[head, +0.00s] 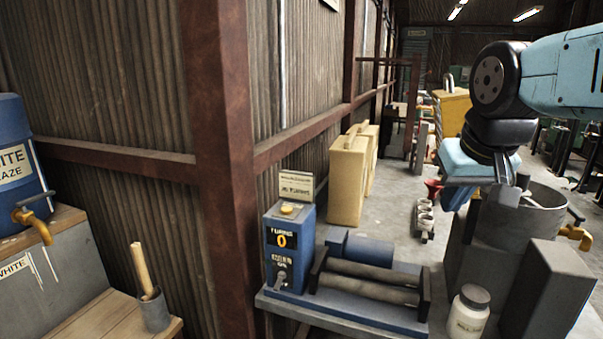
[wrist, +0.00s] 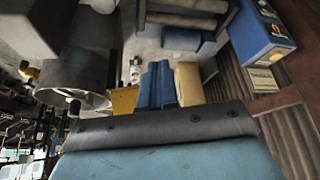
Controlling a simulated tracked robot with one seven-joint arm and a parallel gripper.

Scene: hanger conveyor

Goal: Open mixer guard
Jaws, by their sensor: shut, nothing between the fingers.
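The mixer is a grey round drum (head: 517,222) at the right of the head view, with a brass tap on its right side. In the wrist view the drum (wrist: 68,72) is at the left, its round mouth facing the camera. A thin rim and a small dark knob (wrist: 75,107) show at that mouth. I cannot tell the guard's exact shape or whether it is open. My gripper (head: 500,173) is shut and empty, close to the drum's near left rim in the picture. My arm hides part of the drum's back; contact cannot be told.
A grey block (head: 553,290) and a white jar (head: 468,312) stand in front of the drum. A blue counter box (head: 288,250) and rollers (head: 368,282) are left of it. A rusty post (head: 222,160) and yellow cases (head: 350,172) stand farther left.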

